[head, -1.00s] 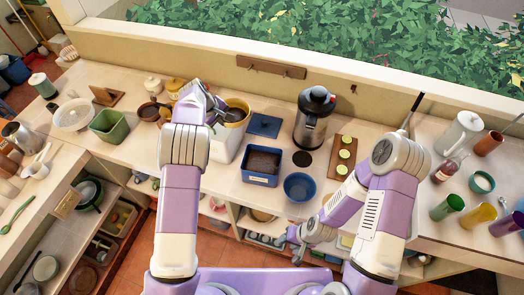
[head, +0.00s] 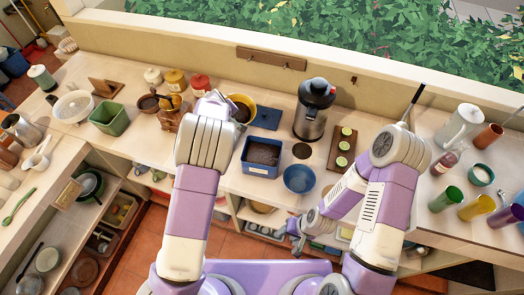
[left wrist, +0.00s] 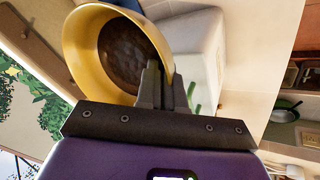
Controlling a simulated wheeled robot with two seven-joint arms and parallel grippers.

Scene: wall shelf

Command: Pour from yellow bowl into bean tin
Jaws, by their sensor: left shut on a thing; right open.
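The yellow bowl (head: 245,101) holds dark brown contents. My left gripper (head: 218,104) is shut on its rim. In the left wrist view the bowl (left wrist: 76,42) shows a finger over its rim and the contents lying inside. The blue square tin (head: 259,170), which I take for the bean tin, stands open on the counter with dark contents and a small label on its front. It is nearer to me and to the right of the bowl. My right gripper (head: 297,232) is open and empty, low in front of the counter edge.
A blue lid (head: 267,118) lies behind the tin. A round blue bowl (head: 299,180) stands right of it. A steel and black appliance (head: 315,112) and a board with green-topped items (head: 334,150) are farther right. A white block (left wrist: 196,38) shows beside the bowl in the left wrist view.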

